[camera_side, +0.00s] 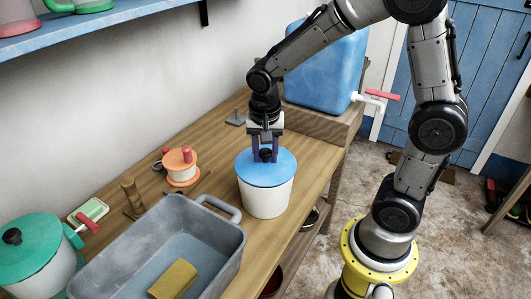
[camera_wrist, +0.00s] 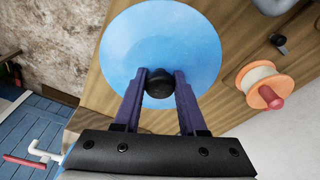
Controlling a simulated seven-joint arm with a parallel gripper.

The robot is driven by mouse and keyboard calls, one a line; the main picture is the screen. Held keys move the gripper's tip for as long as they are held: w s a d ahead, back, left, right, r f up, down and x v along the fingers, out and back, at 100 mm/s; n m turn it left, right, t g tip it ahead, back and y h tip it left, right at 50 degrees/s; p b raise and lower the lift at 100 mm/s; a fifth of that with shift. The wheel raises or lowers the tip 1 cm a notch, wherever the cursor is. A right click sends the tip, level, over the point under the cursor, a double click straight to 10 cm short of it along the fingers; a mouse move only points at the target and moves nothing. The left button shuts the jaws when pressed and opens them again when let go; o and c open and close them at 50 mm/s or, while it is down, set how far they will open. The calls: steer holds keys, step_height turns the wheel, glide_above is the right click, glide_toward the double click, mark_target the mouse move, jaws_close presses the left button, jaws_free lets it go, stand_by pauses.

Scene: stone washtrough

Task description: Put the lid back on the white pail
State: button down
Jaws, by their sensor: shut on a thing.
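The white pail (camera_side: 267,199) stands upright on the wooden bench in the side view. The blue lid (camera_side: 281,165) with a dark knob lies level at the pail's mouth; I cannot tell whether it is fully seated. My gripper (camera_side: 265,158) points down from above with its purple fingers shut on the lid's black knob. In the wrist view the blue lid (camera_wrist: 150,40) fills the upper middle and hides the pail. There my gripper's fingers (camera_wrist: 159,88) press the black knob from both sides.
A grey trough (camera_side: 226,262) with a yellow sponge (camera_side: 173,279) is in front left of the pail. An orange-ended spool (camera_side: 181,166) is to the left. A blue tank (camera_side: 325,65) with a red-handled tap stands behind right. A green-lidded pot (camera_side: 35,250) is far left.

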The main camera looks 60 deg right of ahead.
jaws_free()
stand_by(0.4)
steer(key=shift+r, duration=3.55)
jaws_close()
